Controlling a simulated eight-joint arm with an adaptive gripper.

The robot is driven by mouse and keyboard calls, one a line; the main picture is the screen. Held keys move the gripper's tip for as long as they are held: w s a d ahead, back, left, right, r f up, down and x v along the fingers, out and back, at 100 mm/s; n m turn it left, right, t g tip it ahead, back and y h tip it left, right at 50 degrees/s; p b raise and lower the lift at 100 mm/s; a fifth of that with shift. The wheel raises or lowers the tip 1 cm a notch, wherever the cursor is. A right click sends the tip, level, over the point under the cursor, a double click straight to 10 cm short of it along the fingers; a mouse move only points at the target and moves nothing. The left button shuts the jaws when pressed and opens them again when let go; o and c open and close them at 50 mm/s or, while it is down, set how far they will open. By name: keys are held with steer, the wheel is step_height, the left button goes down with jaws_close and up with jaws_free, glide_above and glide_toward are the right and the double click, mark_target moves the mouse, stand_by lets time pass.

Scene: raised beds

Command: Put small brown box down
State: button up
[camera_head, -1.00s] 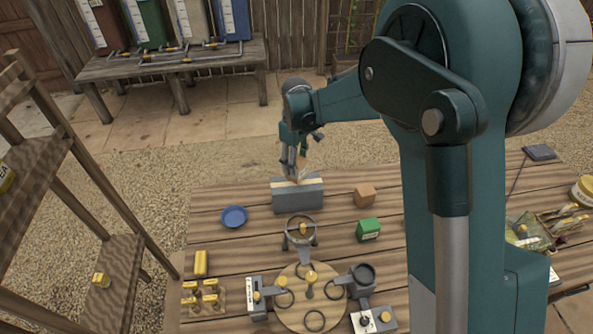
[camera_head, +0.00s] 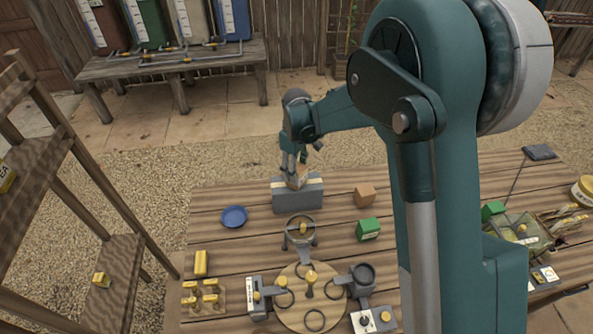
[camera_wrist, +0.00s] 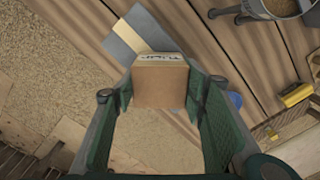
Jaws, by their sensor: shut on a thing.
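My gripper (camera_head: 296,178) is shut on the small brown box (camera_wrist: 160,84). In the wrist view the box sits between the two green finger pads, with a white label strip along its far edge. In the head view the gripper points down at a grey block with a pale stripe (camera_head: 298,198) near the table's far edge. The box is mostly hidden by the fingers there. The grey block also shows behind the box in the wrist view (camera_wrist: 126,40). I cannot tell whether the box touches it.
On the wooden table (camera_head: 200,230), an orange-brown box (camera_head: 365,195) and a green box (camera_head: 368,229) stand right of the grey block. A blue plate (camera_head: 234,217) lies left. A round board (camera_head: 300,318) with fixtures is nearer. Bare planks show between them.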

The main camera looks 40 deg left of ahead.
steer(key=shift+f, duration=0.15)
steer(key=o, duration=0.9)
steer(key=shift+o, duration=0.2)
step_height(320, 180, up, 12)
steer(key=shift+r, duration=0.2)
stand_by(0.4)
stand_by(0.4)
